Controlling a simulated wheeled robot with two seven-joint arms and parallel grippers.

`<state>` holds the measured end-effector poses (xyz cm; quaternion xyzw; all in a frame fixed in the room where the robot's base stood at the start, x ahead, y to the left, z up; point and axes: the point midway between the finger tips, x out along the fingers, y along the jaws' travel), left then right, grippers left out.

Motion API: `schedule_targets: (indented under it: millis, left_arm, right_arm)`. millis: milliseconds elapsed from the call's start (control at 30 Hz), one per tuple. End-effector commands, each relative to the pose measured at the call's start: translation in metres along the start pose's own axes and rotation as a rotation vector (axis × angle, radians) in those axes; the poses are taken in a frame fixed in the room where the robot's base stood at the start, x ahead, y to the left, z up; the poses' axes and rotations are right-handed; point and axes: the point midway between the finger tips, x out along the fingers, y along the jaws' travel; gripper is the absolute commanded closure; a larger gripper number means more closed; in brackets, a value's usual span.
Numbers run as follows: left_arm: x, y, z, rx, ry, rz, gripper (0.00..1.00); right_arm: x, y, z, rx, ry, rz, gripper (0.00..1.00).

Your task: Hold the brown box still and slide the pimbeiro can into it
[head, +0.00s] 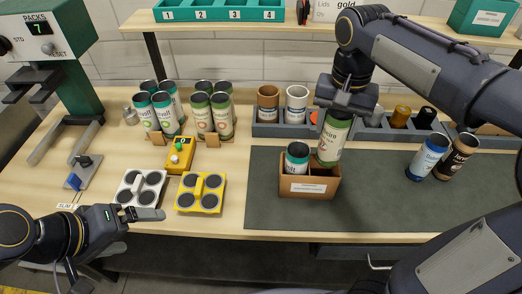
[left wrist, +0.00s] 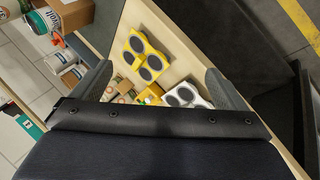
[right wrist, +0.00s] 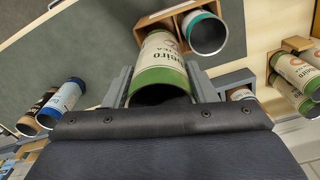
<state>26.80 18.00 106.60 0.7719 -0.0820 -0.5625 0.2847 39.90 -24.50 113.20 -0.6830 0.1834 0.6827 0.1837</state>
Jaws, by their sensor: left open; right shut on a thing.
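The brown box (head: 309,188) stands on the grey mat with a white label on its front. A white can with a teal rim (head: 297,158) stands in its left compartment. My right gripper (head: 347,100) is shut on the green and cream pimbeiro can (head: 334,137), near its top. The can is slightly tilted, its lower end at the right compartment's opening; how deep it sits is unclear. The can (right wrist: 160,62) also shows between the fingers in the right wrist view. My left gripper (head: 148,213) is open and empty at the front left, away from the box.
White (head: 141,188) and yellow (head: 200,192) can holders stand by my left gripper. Several green and teal cans stand behind them. A grey rack (head: 268,130) runs behind the box.

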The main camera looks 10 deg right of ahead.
Motion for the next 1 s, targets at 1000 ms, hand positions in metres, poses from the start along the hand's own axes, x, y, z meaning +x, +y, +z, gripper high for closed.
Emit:
schedule_targets:
  millis: [1000]
  left_arm:
    - [0.219, 0.217, -0.066, -1.19, -0.941, 0.027, 0.05]
  right_arm:
    - [0.0, 0.0, 0.0, 0.0, 0.0, 0.0, 0.7]
